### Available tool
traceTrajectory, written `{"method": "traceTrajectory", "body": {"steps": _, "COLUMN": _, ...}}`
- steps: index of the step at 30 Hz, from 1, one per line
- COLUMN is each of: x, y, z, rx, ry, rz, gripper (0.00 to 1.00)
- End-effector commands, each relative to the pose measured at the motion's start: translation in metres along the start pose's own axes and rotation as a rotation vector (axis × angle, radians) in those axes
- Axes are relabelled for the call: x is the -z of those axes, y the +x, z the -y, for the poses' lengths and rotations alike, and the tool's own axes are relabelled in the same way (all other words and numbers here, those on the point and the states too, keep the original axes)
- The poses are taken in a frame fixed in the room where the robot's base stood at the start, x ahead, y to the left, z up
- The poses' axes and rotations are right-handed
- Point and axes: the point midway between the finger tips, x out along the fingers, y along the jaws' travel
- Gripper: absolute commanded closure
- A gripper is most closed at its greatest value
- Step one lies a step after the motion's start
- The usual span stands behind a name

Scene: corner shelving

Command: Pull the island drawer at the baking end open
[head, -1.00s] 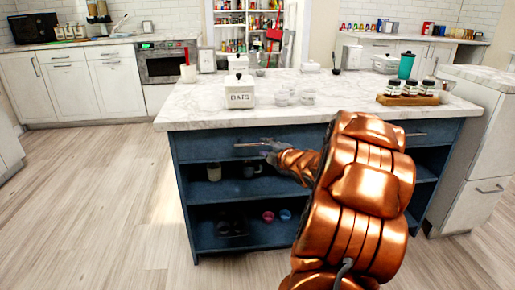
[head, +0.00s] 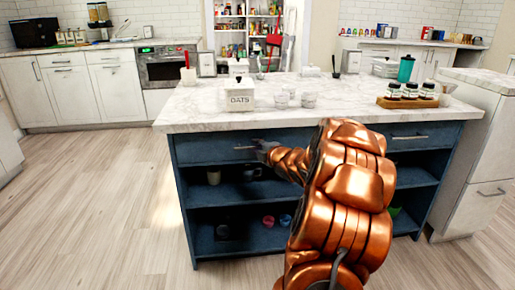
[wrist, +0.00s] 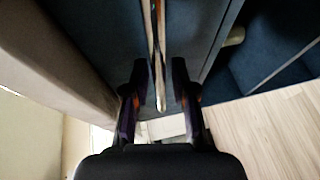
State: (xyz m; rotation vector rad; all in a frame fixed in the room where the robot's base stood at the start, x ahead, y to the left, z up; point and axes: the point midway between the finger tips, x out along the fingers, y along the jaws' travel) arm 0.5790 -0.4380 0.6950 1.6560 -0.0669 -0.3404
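The dark blue island has a left drawer (head: 208,151) under its marble top, and its front looks flush and shut. Its thin metal bar handle (head: 242,148) shows in the head view just left of my gripper (head: 263,149). In the wrist view the handle bar (wrist: 157,50) runs between the two fingers of my gripper (wrist: 159,75). A gap shows on both sides of the bar, so the fingers are open around it and do not appear to grip it. My copper arm hides part of the island front between the two drawers.
A right drawer with its own handle (head: 409,137) is on the same island front. Open shelves below hold cups and small bowls (head: 268,221). The marble top (head: 205,112) carries an OATS canister (head: 240,95) and a wooden tray of jars (head: 407,103). The floor at left is clear.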

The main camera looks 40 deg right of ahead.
Motion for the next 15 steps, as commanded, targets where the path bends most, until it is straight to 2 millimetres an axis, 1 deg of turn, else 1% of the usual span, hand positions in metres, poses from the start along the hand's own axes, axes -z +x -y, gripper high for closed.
{"method": "traceTrajectory", "body": {"steps": 1, "x": -0.0001, "y": -0.0001, "z": -0.0001, "rx": 0.0, "ry": 0.0, "rz": 0.0, "gripper": 0.82}}
{"method": "traceTrajectory", "body": {"steps": 6, "x": -0.0002, "y": -0.0001, "z": 0.0, "rx": 0.0, "ry": 0.0, "rz": 0.0, "gripper": 1.0}}
{"method": "traceTrajectory", "body": {"steps": 15, "x": -0.0003, "y": -0.0002, "z": 0.0, "rx": 0.0, "ry": 0.0, "rz": 0.001, "gripper": 1.0}}
